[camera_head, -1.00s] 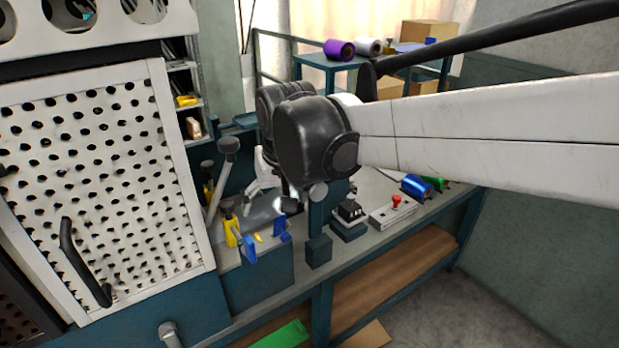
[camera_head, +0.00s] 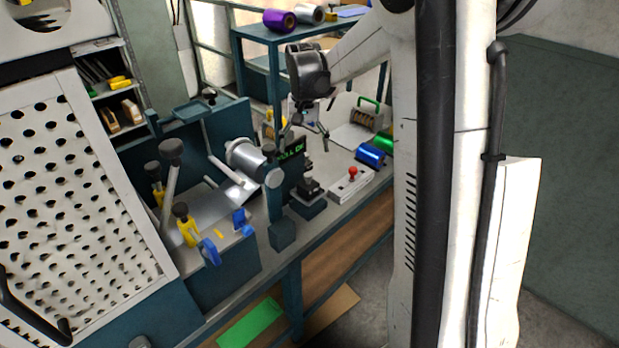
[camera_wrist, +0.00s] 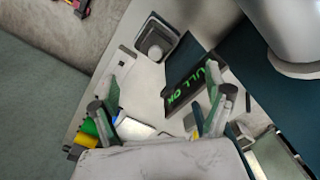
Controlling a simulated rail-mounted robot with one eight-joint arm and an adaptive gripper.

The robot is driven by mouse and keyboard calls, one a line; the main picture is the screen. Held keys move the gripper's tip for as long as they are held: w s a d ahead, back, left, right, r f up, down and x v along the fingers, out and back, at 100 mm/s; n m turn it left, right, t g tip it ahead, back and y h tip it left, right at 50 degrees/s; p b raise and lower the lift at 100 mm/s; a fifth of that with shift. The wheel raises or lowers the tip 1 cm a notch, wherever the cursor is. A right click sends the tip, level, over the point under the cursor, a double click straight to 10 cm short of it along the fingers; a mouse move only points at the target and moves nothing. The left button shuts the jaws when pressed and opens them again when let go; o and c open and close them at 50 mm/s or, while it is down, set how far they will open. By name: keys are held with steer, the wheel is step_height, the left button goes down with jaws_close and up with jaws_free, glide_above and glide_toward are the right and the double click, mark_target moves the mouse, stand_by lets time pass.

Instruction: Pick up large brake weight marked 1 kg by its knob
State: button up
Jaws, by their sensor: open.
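My gripper (camera_head: 310,122) hangs over the bench beyond the display, small and partly blurred in the head view. In the wrist view my gripper (camera_wrist: 160,108) shows two green-and-grey fingers spread apart with nothing held between them. I cannot pick out the large brake weight for certain, and no 1 kg marking is legible. A grey rounded knob-like part (camera_wrist: 155,45) sits on a square base ahead of the fingers in the wrist view; I cannot tell whether it is the weight.
A dark display with green letters (camera_wrist: 190,82) stands close to the right finger; it also shows in the head view (camera_head: 292,148). A metal cylinder (camera_head: 246,156), a red-knobbed box (camera_head: 352,175), a blue roll (camera_head: 370,154) and a green-handled holder (camera_head: 365,115) stand on the bench.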

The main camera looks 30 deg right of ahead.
mark_target(308, 183)
steer(key=f, duration=0.5)
steer(key=d+f, duration=0.1)
steer(key=f, duration=0.3)
steer(key=f+b, duration=0.1)
steer(key=f, duration=0.4)
steer(key=shift+w+d+f, duration=0.15)
steer(key=shift+f, duration=0.15)
steer(key=shift+c, duration=0.3)
